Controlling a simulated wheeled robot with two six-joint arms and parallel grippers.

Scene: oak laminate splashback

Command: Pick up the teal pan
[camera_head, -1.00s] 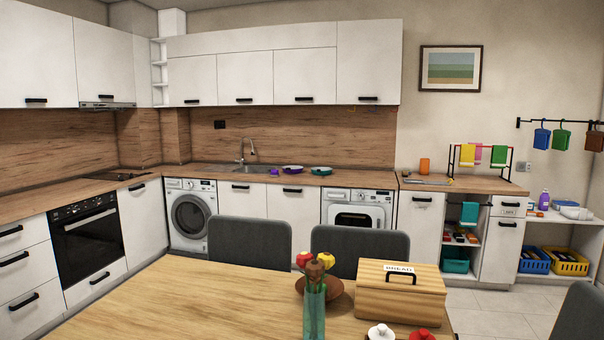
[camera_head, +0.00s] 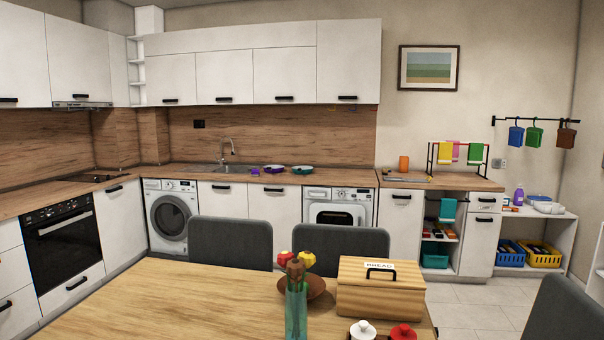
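The teal pan (camera_head: 302,169) sits on the wooden counter at the back, right of the sink, above the right part of the white lower cabinets. A purple pan (camera_head: 274,168) is just to its left. The teal pan is small and far away, and I cannot make out its handle clearly. Neither of my grippers is in the head view.
A dining table (camera_head: 150,295) stands in front, holding a wooden bread box (camera_head: 380,295), a vase of flowers (camera_head: 296,312) and a brown bowl (camera_head: 316,288). Grey chairs (camera_head: 230,238) (camera_head: 340,250) stand between table and counter. Tiled floor (camera_head: 470,310) is open at right.

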